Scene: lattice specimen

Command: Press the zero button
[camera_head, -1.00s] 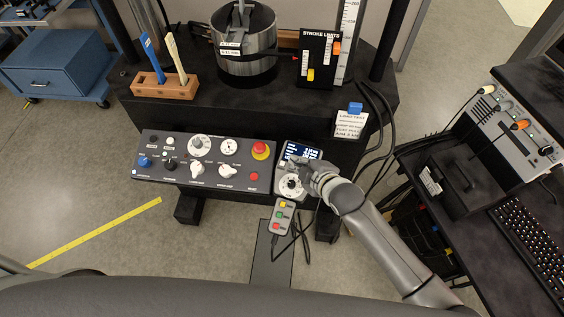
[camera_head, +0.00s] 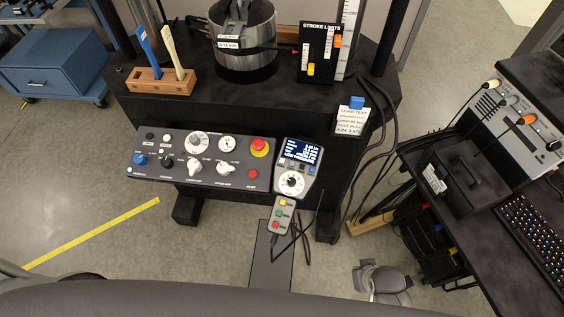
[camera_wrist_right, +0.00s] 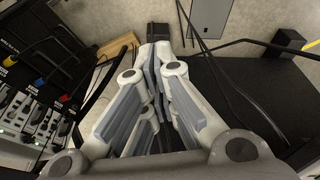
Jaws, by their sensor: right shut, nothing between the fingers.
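A grey indicator unit (camera_head: 295,170) with a lit blue screen (camera_head: 301,152) stands at the right end of the control panel. A row of small buttons and a round white dial (camera_head: 291,183) lie below its screen. The button labels are too small to read, so I cannot tell which one is zero. My right gripper shows in the right wrist view (camera_wrist_right: 157,52), shut and empty. In the head view a grey part of my right arm (camera_head: 385,280) shows low on the right, well apart from the indicator unit. My left gripper is not in view.
The control panel (camera_head: 140,172) with knobs and a red button (camera_head: 259,147) lies left of the unit. A small pendant (camera_head: 282,217) with coloured buttons hangs just below it. Black cables (camera_head: 372,165) and a desk (camera_head: 520,255) stand to the right.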

